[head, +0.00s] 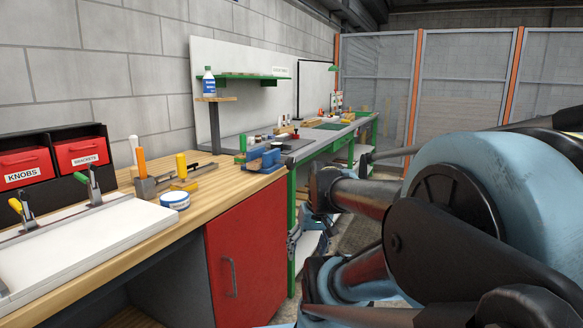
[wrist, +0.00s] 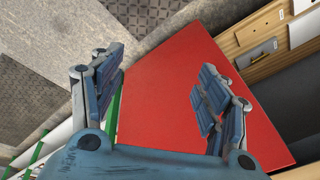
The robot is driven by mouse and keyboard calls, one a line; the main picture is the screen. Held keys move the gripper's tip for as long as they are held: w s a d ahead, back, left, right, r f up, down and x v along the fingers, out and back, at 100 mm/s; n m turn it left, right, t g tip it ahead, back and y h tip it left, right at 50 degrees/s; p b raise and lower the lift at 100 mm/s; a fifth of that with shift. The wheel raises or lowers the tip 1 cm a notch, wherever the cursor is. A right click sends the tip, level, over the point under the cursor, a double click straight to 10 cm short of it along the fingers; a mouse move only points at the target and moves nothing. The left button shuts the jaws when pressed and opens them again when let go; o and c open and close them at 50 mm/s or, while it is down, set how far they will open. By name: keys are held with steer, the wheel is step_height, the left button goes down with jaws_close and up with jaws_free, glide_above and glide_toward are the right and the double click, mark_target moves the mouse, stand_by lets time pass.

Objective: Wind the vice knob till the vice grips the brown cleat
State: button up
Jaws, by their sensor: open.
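A blue vice-like block (head: 264,159) sits on the near wooden bench at its far right corner in the head view. The vice does not show clearly in the wrist view. My arm fills the right of the head view.
The wooden bench (head: 200,205) carries a white board (head: 85,245) with toggle clamps, red bins (head: 25,163), a blue-and-white tape roll (head: 175,200) and yellow-handled tools. A green-framed bench (head: 325,140) stands behind. Mesh panels (head: 460,80) close the back.

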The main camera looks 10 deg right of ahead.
steer(key=w+a+r+n+y, duration=0.1)
steer(key=w+r+y, duration=0.1)
steer(key=w, duration=0.3)
steer(key=w+a+r+y, duration=0.2)
steer(key=w+r, duration=0.1)
steer(key=w, duration=0.2)
steer(key=n+t+y, duration=0.5)
steer(key=t+y, duration=0.4)
glide_toward(293, 164)
steer(key=x, duration=1.1)
steer(key=shift+w+d, duration=0.15)
steer(key=c, duration=1.1)
